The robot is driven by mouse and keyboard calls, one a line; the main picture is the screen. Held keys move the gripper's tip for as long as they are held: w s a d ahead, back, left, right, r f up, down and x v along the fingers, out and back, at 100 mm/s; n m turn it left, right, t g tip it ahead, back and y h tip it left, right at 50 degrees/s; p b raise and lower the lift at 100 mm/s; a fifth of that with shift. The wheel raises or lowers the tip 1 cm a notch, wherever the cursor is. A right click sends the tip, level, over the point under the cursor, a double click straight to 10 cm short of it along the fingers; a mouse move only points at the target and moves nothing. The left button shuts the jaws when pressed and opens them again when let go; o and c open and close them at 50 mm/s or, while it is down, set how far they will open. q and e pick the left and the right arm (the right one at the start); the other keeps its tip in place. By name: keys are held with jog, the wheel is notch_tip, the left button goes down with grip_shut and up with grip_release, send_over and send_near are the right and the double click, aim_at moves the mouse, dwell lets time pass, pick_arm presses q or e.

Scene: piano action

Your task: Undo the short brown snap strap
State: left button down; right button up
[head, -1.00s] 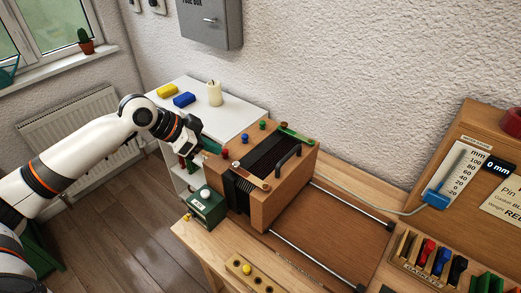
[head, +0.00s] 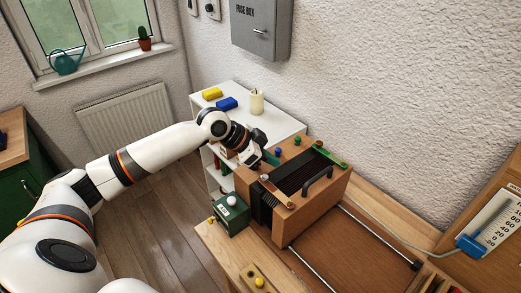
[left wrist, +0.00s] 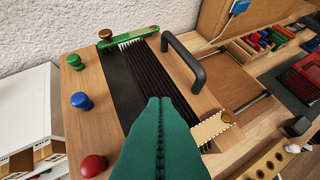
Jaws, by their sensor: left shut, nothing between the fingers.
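The short brown snap strap (head: 277,191) lies across the near end of the black bellows on the wooden box. In the left wrist view its tan stitched end (left wrist: 209,130) and a round copper-brown stud (left wrist: 228,116) show on the wooden end block; the rest of the strap is hidden behind my fingers. A green strap (left wrist: 128,37) with a brass stud crosses the bellows' far end. My left gripper (head: 271,158) has green fingers, shut and empty, above the box's left part. In the left wrist view the fingers (left wrist: 160,104) point over the bellows. My right gripper is out of view.
Green, blue and red knobs (left wrist: 92,166) stand on the box's left block. A black handle (head: 317,180) rises from the right block. A green box with a white knob (head: 231,201) stands at front left. A white shelf (head: 285,123) is behind; rails (head: 380,236) run right.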

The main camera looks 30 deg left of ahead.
aim_at(267, 176)
pick_arm(q)
jog(key=p+x, duration=0.1)
jog(key=x, duration=0.2)
jog(key=shift+w+d+f, duration=0.1)
jog(key=shift+w+d, duration=0.1)
jog(key=shift+d, duration=0.05)
jog(key=shift+s+a+f+p, duration=0.4)
jog(key=shift+s+a+p, duration=0.15)
jog(key=shift+a+p, duration=0.05)
jog(key=shift+s+a+f+p, duration=0.4)
jog(key=shift+s+a+p, duration=0.2)
jog(key=shift+s+a, duration=0.15)
jog(key=shift+f, duration=0.15)
